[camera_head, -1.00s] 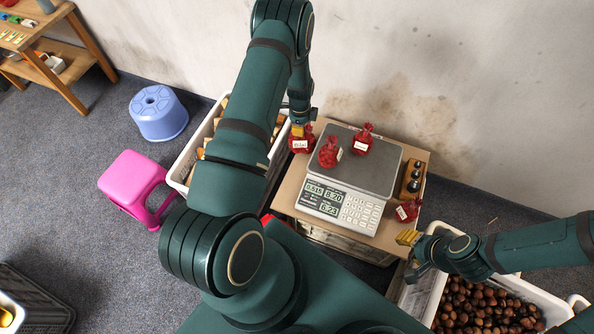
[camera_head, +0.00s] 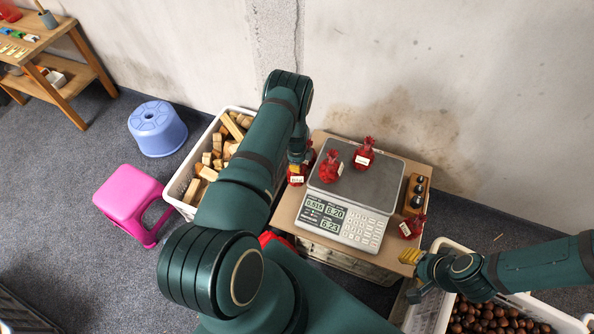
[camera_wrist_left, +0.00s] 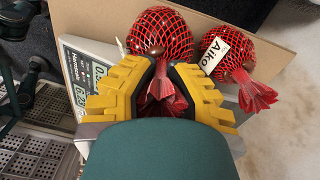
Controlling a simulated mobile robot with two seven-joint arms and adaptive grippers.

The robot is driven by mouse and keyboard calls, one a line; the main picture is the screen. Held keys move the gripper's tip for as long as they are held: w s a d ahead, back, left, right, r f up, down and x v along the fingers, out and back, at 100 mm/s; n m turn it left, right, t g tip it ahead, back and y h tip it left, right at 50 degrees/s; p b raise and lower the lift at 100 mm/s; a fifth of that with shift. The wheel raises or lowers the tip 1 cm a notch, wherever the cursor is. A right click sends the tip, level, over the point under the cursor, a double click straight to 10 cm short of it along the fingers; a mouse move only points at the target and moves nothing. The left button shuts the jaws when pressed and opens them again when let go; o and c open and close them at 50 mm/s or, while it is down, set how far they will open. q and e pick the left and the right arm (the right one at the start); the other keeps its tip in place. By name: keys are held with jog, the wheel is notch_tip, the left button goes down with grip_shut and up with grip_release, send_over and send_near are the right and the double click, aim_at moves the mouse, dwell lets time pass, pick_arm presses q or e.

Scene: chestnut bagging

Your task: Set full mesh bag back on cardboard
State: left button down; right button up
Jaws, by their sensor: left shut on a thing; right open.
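My left gripper (camera_head: 297,166) is shut on the gathered neck of a red mesh bag (camera_head: 295,179) with a white label. It hangs or rests beside the scale's left side, at the cardboard top (camera_head: 286,212); contact is unclear. The left wrist view shows the fingers (camera_wrist_left: 160,92) around the neck and the round full body (camera_wrist_left: 160,32) beyond. Another bag, labelled Aiko (camera_wrist_left: 231,58), lies close beside it. Two red bags (camera_head: 331,168) (camera_head: 362,158) are on the scale plate. A further bag (camera_head: 411,227) lies right of the scale. My right gripper (camera_head: 410,273) is open and empty.
The scale (camera_head: 345,222) fills most of the cardboard top. A weight block (camera_head: 416,195) stands at its right. A crate of wood pieces (camera_head: 175,196) is at left, a chestnut crate (camera_head: 435,312) at lower right. Pink (camera_head: 128,198) and blue (camera_head: 157,128) stools stand left.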

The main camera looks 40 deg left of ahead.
pick_arm(q)
notch_tip(320, 180, down, 4)
jog(key=shift+r+b, duration=0.2)
jog(key=shift+b, duration=0.25)
jog(key=shift+f, duration=0.15)
jog(key=c, duration=1.1)
grip_release()
jog(key=shift+o, duration=0.2)
